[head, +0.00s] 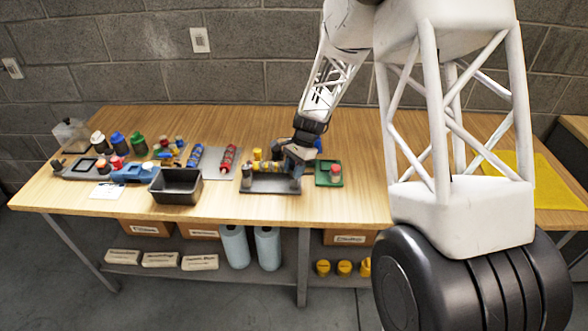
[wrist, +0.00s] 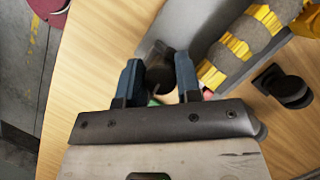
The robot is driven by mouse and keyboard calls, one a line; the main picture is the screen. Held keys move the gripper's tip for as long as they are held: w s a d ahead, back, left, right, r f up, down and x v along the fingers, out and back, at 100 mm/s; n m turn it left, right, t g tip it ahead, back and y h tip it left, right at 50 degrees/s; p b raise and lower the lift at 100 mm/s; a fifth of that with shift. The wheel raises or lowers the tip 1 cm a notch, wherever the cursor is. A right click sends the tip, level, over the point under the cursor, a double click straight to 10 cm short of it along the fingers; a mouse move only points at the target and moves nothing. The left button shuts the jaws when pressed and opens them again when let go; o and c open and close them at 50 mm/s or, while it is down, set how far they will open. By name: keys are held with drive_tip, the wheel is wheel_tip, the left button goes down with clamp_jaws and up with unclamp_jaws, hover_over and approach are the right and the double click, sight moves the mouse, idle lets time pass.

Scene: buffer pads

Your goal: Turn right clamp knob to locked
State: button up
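The clamp fixture (head: 270,186) is a dark grey base on the wooden table. My gripper (head: 296,160) is lowered over its right end. In the wrist view, a dark round clamp knob (wrist: 158,77) lies between the two blue fingertips of my gripper (wrist: 160,68). The knob's lock marking is not readable. My gripper hides much of the fixture's right end.
A black bin (head: 176,186) and red and blue cylinders are to the left. Another black knob-like part (wrist: 283,87) is near the cylinder. The table's front edge is close.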

drive_tip(key=shift+c, duration=1)
drive_tip(key=shift+n, duration=0.5)
drive_tip(key=n+h, duration=0.1)
drive_tip(key=n, duration=0.2)
drive_tip(key=shift+n+g+h, duration=0.3)
drive_tip(key=shift+g, duration=0.1)
drive_tip(key=n, duration=0.2)
drive_tip(key=n+h, duration=0.1)
drive_tip(key=n, duration=0.1)
drive_tip(key=shift+g+h, duration=0.3)
drive_tip(key=n+h, duration=0.1)
drive_tip(key=n, duration=0.4)
drive_tip(key=shift+h, duration=0.4)
drive_tip(key=n+t+h, duration=0.1)
drive_tip(key=n, duration=0.3)
drive_tip(key=shift+n+t, duration=0.3)
drive_tip(key=shift+a, duration=0.1)
